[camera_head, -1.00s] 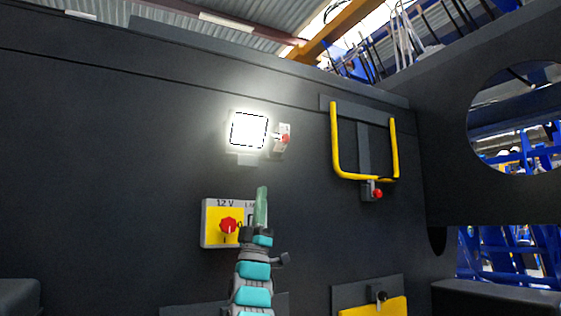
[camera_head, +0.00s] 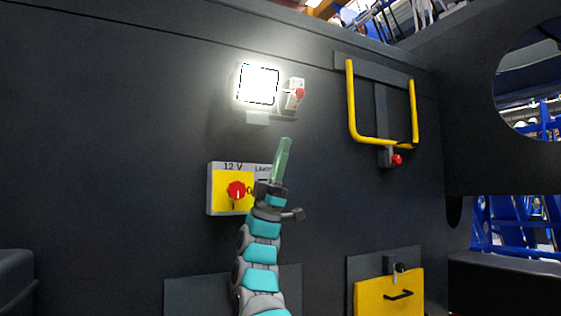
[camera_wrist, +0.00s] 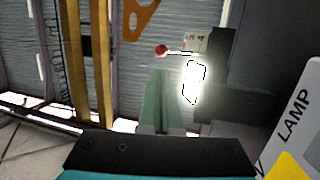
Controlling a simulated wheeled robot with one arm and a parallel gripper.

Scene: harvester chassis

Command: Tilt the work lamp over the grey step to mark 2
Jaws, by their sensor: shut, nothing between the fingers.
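The work lamp (camera_head: 258,86) is lit, a bright white square on the dark wall. At its right is a small pale plate with a red knob (camera_head: 300,93). In the wrist view the lamp (camera_wrist: 193,82) glows just right of the fingers, with the red knob (camera_wrist: 161,50) and the marked plate (camera_wrist: 195,40) above; the marks are too small to read. My gripper (camera_head: 282,155) is shut and empty, its greenish fingers pointing up below the lamp, apart from it. They also show in the wrist view (camera_wrist: 160,105). I cannot tell which block is the grey step.
A yellow 12 V panel (camera_head: 218,202) with a red rotary knob (camera_head: 236,189) is left of my gripper. A yellow rail (camera_head: 352,105) with a red-knobbed latch (camera_head: 395,159) is at right. A yellow drawer (camera_head: 375,300) is below. A grey block (camera_head: 15,285) is at lower left.

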